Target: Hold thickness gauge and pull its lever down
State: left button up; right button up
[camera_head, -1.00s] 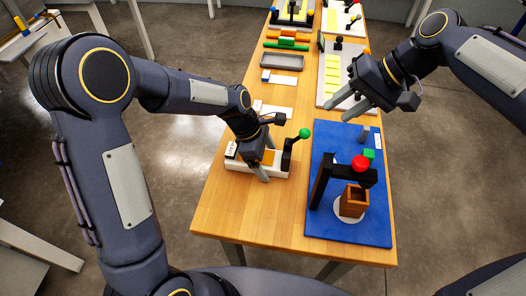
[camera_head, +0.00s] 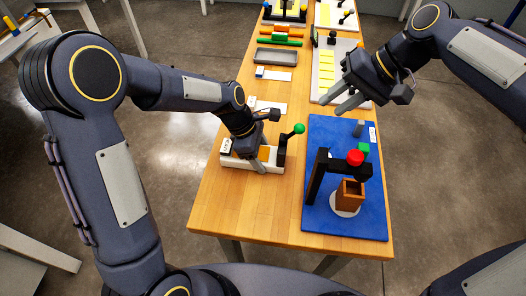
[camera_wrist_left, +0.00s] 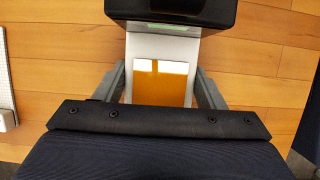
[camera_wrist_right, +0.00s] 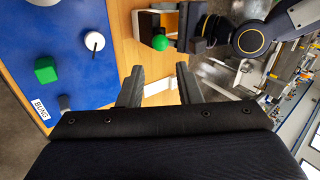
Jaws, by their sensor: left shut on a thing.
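The thickness gauge (camera_head: 234,162) is a white base with an orange pad (camera_wrist_left: 160,85), a black post and a lever ending in a green ball knob (camera_head: 299,129). The lever slants up to the right. My left gripper (camera_head: 257,163) is shut on the gauge base. In the left wrist view its fingers lie along both sides of the base (camera_wrist_left: 160,50). My right gripper (camera_head: 342,100) is open and empty, above the table to the right of and beyond the knob. The right wrist view shows the green knob (camera_wrist_right: 160,42) past the open fingers (camera_wrist_right: 160,85).
A blue mat (camera_head: 325,135) at right bears a black stand with a red ball (camera_head: 355,158), a brown open box (camera_head: 350,194) and a green block (camera_head: 363,149). A grey tray (camera_head: 276,56) lies farther back. Bare wood lies in front of the gauge.

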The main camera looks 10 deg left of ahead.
jog(key=d+f+m+g+y, duration=0.1)
jog(key=f+m, duration=0.1)
jog(key=w+d+f+m+y, duration=0.1)
jog(key=d+f+m, duration=0.1)
jog(key=m, duration=0.1)
jog(key=d+f+m+g+y, duration=0.1)
jog(key=f+m, duration=0.2)
jog(key=shift+w+d+g, duration=0.15)
jog(key=shift+d+g, duration=0.15)
jog(key=shift+d, duration=0.1)
grip_shut()
jog(key=d+f+m+y, duration=0.1)
jog(key=d+m+y, duration=0.1)
jog(key=m, duration=0.1)
jog(key=w+d+f+m+y, duration=0.1)
jog(key=d+m, duration=0.1)
jog(key=d+f+m+y, duration=0.2)
jog(key=m, duration=0.1)
jog(key=shift+w+m+y, duration=0.15)
jog(key=shift+m+y, duration=0.15)
